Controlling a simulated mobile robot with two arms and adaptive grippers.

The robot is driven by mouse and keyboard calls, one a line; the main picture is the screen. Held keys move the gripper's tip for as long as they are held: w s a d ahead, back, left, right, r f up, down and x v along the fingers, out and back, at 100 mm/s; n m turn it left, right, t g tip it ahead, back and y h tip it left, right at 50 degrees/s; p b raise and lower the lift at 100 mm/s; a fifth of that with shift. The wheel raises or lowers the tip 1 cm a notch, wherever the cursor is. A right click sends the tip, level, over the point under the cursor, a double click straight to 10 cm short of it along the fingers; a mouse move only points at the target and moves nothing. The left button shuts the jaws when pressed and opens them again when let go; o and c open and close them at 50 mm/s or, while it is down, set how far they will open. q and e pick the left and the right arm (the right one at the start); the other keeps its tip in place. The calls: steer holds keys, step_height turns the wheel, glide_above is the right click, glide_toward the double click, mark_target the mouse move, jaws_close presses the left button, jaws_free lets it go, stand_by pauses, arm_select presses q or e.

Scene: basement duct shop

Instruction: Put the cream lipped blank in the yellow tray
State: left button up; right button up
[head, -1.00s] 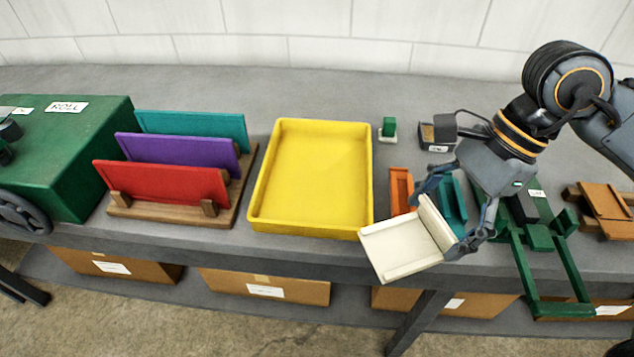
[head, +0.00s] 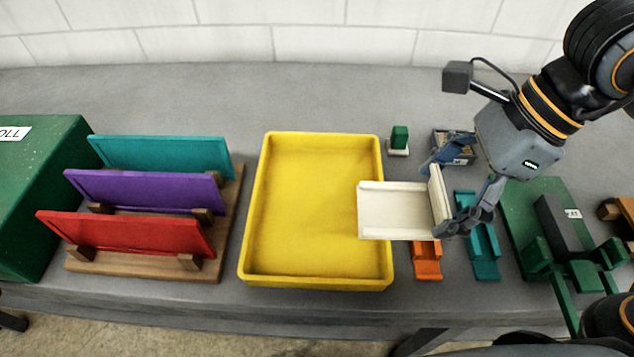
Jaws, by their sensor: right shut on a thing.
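The cream lipped blank (head: 395,208) is a flat cream panel with a raised lip at its right side. My right gripper (head: 449,190) is shut on that lipped side and holds the blank above the bench. The blank's left edge overlaps the right wall of the yellow tray in the picture. The yellow tray (head: 312,205) is empty and lies flat on the bench, left of the gripper. My left gripper is not in view.
A wooden rack (head: 232,215) at left holds teal, purple and red panels upright. Orange (head: 427,262) and teal (head: 484,250) pieces lie below and right of the blank. A green tool (head: 540,215) stands at right. A small green block (head: 399,138) sits behind.

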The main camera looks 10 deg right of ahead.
mark_target(399, 199)
steer(key=w+a+p, duration=0.1)
steer(key=p, duration=0.2)
steer(key=w+a+p, duration=0.1)
steer(key=p, duration=0.3)
steer(key=shift+w+a+f, duration=0.2)
steer(key=shift+w+f, duration=0.05)
steer(key=w+a+f+p, duration=0.1)
steer(key=w+f, duration=0.1)
steer(key=w+a+f+p, duration=0.1)
steer(key=w+a+f, duration=0.1)
steer(key=w+f, duration=0.1)
steer(key=w+a+f+p, duration=0.1)
steer(key=w+f, duration=0.1)
steer(key=shift+w+a+f, duration=0.5)
steer(key=shift+w+f, duration=0.2)
steer(key=shift+f, duration=0.1)
steer(key=f+p, duration=0.2)
steer(key=f, duration=0.1)
steer(key=shift+w+a+f, duration=0.1)
steer(key=shift+w+a, duration=0.05)
steer(key=shift+w, duration=0.05)
steer(key=shift+f, duration=0.25)
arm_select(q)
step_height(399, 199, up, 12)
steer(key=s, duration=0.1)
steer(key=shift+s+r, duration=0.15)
